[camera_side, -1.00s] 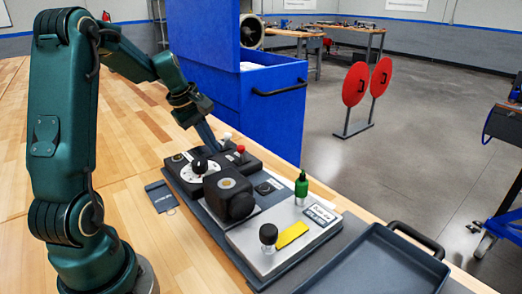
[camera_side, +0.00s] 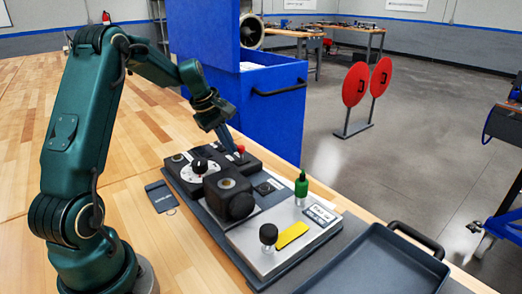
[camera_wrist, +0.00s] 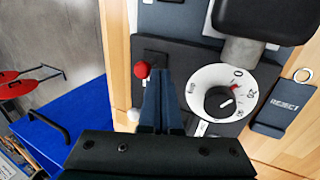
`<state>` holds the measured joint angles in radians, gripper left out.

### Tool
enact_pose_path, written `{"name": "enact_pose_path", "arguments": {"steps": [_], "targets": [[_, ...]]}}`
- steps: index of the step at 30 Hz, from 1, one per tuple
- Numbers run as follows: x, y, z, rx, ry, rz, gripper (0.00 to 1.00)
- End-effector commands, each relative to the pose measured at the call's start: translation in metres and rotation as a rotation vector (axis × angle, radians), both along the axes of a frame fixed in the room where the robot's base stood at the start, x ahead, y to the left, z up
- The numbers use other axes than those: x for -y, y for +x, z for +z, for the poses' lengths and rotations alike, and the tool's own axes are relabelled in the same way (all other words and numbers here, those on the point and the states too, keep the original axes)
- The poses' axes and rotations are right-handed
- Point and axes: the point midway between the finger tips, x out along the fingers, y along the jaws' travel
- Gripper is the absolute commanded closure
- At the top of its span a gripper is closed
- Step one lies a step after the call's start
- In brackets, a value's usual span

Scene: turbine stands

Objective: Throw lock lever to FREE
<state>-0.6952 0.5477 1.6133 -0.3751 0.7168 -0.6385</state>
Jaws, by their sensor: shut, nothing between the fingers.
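A lever with a red ball knob (camera_side: 240,149) stands at the back of the black panel on the fixture. The red knob (camera_wrist: 142,70) also shows in the wrist view, just left of my fingertips. A small white knob (camera_wrist: 133,114) shows left of my fingers in the wrist view; my fingers hide it in the side view. No lock or FREE marking is readable, so I cannot tell which is the lock lever. My gripper (camera_side: 234,148) is shut and empty, pointing down beside the red knob; contact is unclear. Its fingertips (camera_wrist: 161,72) lie together in the wrist view.
A white dial with a black knob (camera_wrist: 223,101) is right of my fingers in the wrist view. A black block (camera_side: 229,194), a green-topped post (camera_side: 301,187) and another black knob (camera_side: 268,235) stand nearer the side camera. A blue cabinet (camera_side: 247,120) is behind; a tray (camera_side: 375,262) is in front.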

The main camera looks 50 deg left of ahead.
Motion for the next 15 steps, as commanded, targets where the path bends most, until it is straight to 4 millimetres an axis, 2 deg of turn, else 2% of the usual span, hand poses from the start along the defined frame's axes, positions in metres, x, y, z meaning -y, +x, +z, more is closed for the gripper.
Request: {"name": "enact_pose_path", "arguments": {"steps": [7,15], "targets": [[0.0,0.019,0.006,0.001,0.002,-0.004,1.0],[0.0,0.017,0.006,0.0,-0.001,-0.001,1.0]]}}
